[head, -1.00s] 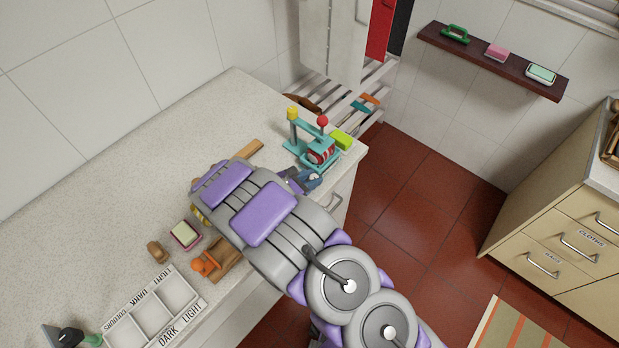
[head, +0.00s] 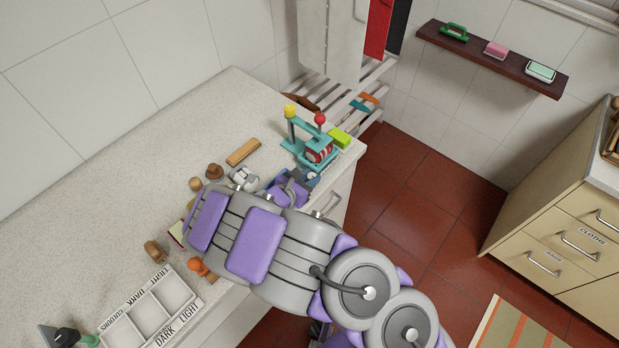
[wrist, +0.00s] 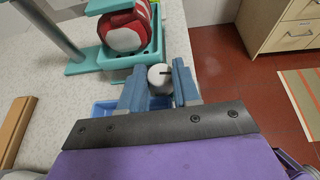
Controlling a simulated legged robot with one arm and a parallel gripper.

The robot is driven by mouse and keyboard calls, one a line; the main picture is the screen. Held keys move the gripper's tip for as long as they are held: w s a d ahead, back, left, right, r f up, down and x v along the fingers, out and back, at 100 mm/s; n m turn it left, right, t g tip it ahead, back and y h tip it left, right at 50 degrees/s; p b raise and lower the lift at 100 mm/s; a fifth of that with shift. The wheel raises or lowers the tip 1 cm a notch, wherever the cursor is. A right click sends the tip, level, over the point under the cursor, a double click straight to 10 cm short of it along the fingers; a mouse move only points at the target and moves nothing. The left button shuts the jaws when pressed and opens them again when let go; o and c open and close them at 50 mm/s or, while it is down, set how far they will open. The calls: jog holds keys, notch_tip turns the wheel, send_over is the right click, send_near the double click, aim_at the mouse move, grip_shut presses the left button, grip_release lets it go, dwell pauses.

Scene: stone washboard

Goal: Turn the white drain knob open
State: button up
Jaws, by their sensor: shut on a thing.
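In the wrist view the white drain knob (wrist: 160,77) is a small round white piece with a dark slot, beside the lower edge of a teal press (wrist: 140,58). My gripper (wrist: 160,90) has its two blue fingers on either side of the knob, shut on it. In the head view my gripper (head: 304,183) is at the counter's front edge, just below the teal press (head: 300,150). The knob cannot be made out there. A blue tray (wrist: 103,109) lies partly hidden behind the fingers in the wrist view.
The press holds a red and white bundle (head: 319,149) and has a red ball lever (head: 320,118). A yellow-green block (head: 339,137) sits to its right. A wooden bar (head: 243,152) lies left of it. A labelled white tray (head: 152,305) stands at the counter's near end.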

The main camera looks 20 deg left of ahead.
jog(key=shift+a+r+n+y+b, duration=0.1)
jog(key=shift+a+n+y+b, duration=0.15)
jog(key=shift+n+y, duration=0.4)
jog(key=shift+d+n+t+y+b, duration=0.3)
jog(key=shift+n+t+y, duration=0.15)
jog(key=shift+y, duration=0.2)
jog(key=o, duration=0.6)
jog(key=shift+o, duration=0.8)
jog(key=shift+a, duration=0.15)
jog(key=shift+d, duration=0.2)
